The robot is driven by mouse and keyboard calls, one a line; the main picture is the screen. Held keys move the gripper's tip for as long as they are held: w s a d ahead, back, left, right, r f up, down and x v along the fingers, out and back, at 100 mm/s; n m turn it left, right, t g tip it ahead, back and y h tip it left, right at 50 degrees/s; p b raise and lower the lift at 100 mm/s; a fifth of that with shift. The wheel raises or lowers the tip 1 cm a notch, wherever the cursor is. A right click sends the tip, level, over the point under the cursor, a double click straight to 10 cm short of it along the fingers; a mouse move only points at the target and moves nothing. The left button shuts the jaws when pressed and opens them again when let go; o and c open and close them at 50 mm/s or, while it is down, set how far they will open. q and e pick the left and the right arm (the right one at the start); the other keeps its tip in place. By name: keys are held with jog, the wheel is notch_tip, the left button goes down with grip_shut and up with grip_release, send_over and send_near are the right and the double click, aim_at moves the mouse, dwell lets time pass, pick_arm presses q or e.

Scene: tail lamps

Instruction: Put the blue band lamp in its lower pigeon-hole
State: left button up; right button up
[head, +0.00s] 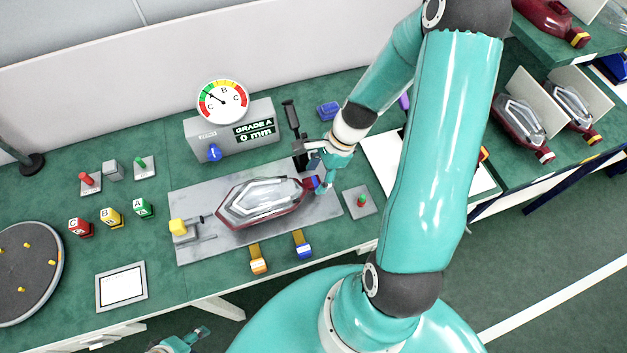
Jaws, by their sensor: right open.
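The blue band lamp (262,203) lies on the grey fixture plate (200,245), with a dark red rim and a clear lens. Its blue-banded narrow end points right. My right gripper (319,182) is open at that banded end, its fingers close around or beside it; contact cannot be told. My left gripper (190,338) shows only partly at the bottom edge, far from the lamp. The pigeon-holes (533,95) are at the right, with pale dividers and upper and lower levels. Lamps lie in them, and my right arm hides part of the area.
A dial gauge box (235,130) stands behind the plate, with a dark upright clamp (293,125) beside it. A yellow-tipped clamp (180,227) is at the plate's left. Colored blocks, a tablet (122,286) and a round turntable (25,270) are at left. Orange and blue tags lie in front.

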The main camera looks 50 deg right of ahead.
jog(key=shift+x, duration=1.35)
grip_shut()
